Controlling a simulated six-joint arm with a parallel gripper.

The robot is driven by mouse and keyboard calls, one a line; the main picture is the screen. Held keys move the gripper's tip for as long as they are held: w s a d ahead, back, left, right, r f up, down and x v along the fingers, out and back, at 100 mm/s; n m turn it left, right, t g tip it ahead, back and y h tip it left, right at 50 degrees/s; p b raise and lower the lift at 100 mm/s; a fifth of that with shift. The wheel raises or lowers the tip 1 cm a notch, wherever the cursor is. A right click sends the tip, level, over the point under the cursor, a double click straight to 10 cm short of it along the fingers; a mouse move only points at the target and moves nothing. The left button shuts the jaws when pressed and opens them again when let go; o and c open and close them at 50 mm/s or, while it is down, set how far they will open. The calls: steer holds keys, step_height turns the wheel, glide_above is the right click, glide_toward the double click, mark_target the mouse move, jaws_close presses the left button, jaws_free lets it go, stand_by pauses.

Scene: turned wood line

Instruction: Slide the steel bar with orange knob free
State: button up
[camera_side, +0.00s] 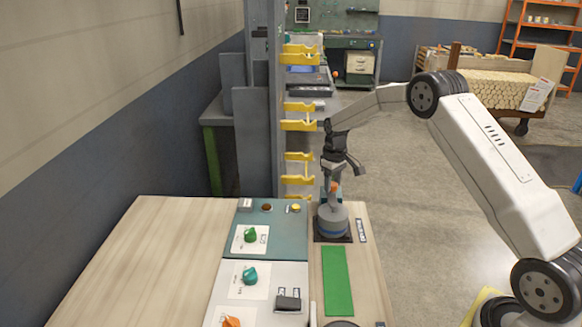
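My gripper (342,169) points down beside the post with yellow brackets. Its two fingers look spread apart, with nothing visible between them. A small orange knob-like piece (334,187) shows just below the fingers, above a round grey body with a blue band (332,222). I cannot tell whether a finger touches it. No steel bar can be clearly made out with this piece. Another orange knob (231,321) sits on a white card at the bottom edge of the picture, partly cut off.
Yellow brackets (298,124) stick out from the tall grey post (276,150), close left of my gripper. On the bench (150,250) are green knobs (250,236), a black block (288,303) and a green strip (337,280). The bench's left part is bare.

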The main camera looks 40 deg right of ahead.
jaws_close()
steer(key=shift+w+d, duration=1.15)
steer(key=shift+r, duration=0.1)
steer(key=o, duration=1)
jaws_free()
steer(key=shift+c, duration=0.2)
step_height(320, 180, up, 8)
